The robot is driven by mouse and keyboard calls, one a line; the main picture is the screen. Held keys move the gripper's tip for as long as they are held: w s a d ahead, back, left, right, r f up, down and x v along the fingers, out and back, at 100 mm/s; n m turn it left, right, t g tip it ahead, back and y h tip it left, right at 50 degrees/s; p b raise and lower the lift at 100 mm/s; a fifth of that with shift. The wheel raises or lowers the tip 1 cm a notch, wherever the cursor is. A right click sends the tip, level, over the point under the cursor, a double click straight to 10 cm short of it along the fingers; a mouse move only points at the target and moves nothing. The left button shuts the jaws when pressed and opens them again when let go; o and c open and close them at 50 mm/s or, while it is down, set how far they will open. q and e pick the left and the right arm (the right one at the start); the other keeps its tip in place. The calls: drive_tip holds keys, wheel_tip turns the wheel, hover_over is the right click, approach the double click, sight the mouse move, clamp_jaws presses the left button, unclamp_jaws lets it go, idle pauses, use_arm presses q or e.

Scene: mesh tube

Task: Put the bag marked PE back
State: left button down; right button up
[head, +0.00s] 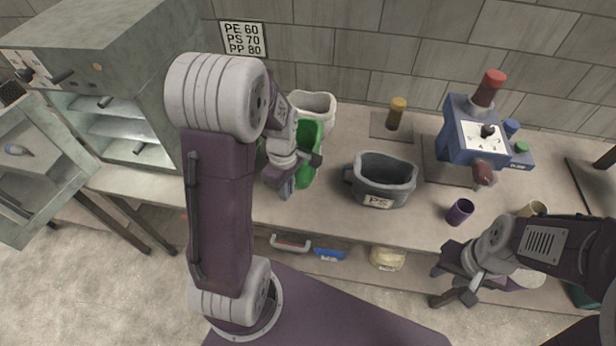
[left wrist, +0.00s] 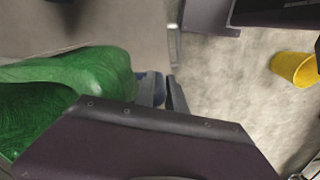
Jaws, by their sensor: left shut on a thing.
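A green bag (head: 308,150) stands on the bench, partly hidden behind my left gripper (head: 287,188). Its marking does not show, so I cannot tell if it is PE. My left gripper is shut at its near edge. In the left wrist view the green bag (left wrist: 70,90) fills the left side, against the fingers (left wrist: 162,90). A grey bag marked PS (head: 385,182) stands open to the right. A white bag (head: 314,106) stands behind the green one, its marking out of sight. My right gripper (head: 452,284) is open and empty in front of the bench at the right.
An open oven (head: 95,70) stands at the left. A blue machine (head: 470,135) is at the back right, with a purple cup (head: 460,211) before it. A wall sign (head: 242,38) reads PE 60, PS 70, PP 80. A lower shelf holds a cream bag (head: 387,258). The bench front centre is clear.

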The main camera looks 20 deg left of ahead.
use_arm(q)
drive_tip(key=shift+w, duration=0.1)
drive_tip(key=shift+s, duration=0.4)
drive_tip(key=f, duration=0.9)
drive_tip(key=shift+s+f, duration=0.15)
drive_tip(key=shift+s, duration=0.2)
drive_tip(key=shift+w+a+f, duration=0.1)
drive_tip(key=shift+w, duration=0.05)
use_arm(e)
drive_tip(key=shift+s, duration=0.5)
drive_tip(key=shift+f, duration=0.1)
use_arm(q)
drive_tip(key=shift+f+b, duration=0.2)
drive_tip(key=shift+b, duration=0.15)
drive_tip(key=c, duration=1.4)
unclamp_jaws()
drive_tip(key=shift+r, duration=0.1)
